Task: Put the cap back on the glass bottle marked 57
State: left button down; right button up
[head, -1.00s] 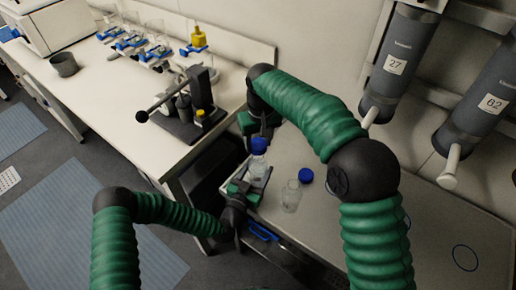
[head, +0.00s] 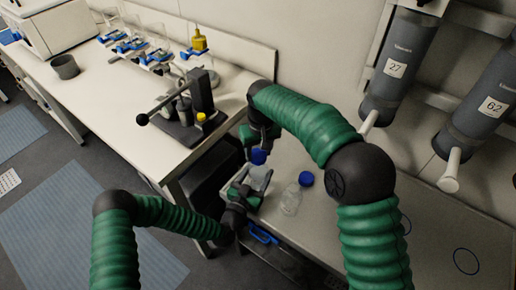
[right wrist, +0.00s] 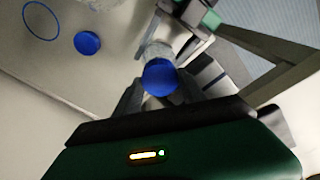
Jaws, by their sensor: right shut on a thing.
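A clear glass bottle (head: 260,178) is at the near left end of the right bench, leaning a little, with a blue cap (head: 259,157) at its mouth. My right gripper (head: 262,140) comes from above and is shut on this cap. In the right wrist view the cap (right wrist: 160,77) lies between the fingers, with the glass bottle (right wrist: 157,52) beyond it. I cannot tell whether it is fully seated. My left gripper (head: 242,194) is around the bottle's body from the left; its grip is partly hidden. No number on the bottle is readable.
A second, uncapped glass bottle (head: 291,201) stands to the right, with a loose blue cap (head: 306,179) behind it. Grey cylinders marked 27 (head: 396,66) and 62 (head: 492,106) hang on the wall. The left bench (head: 115,110) carries a lever press (head: 201,92).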

jog(key=shift+f, duration=0.6)
dwell(0.5)
jog(key=m, duration=0.4)
jog(key=shift+a, duration=0.15)
jog(key=m+h, duration=0.1)
jog(key=m, duration=0.5)
jog(key=shift+m, duration=0.4)
jog(key=m, duration=0.6)
jog(key=shift+w+a+g+h, duration=0.1)
jog(key=shift+a+g+h, duration=0.05)
jog(key=shift+g+h, duration=0.2)
jog(key=m, duration=0.4)
jog(key=shift+g, duration=0.25)
jog(key=m, duration=0.6)
jog(key=shift+w+g, duration=0.15)
jog(key=shift+g, duration=0.25)
jog(key=m, duration=0.9)
jog(key=shift+w+g, duration=0.1)
jog(key=shift+g, duration=0.2)
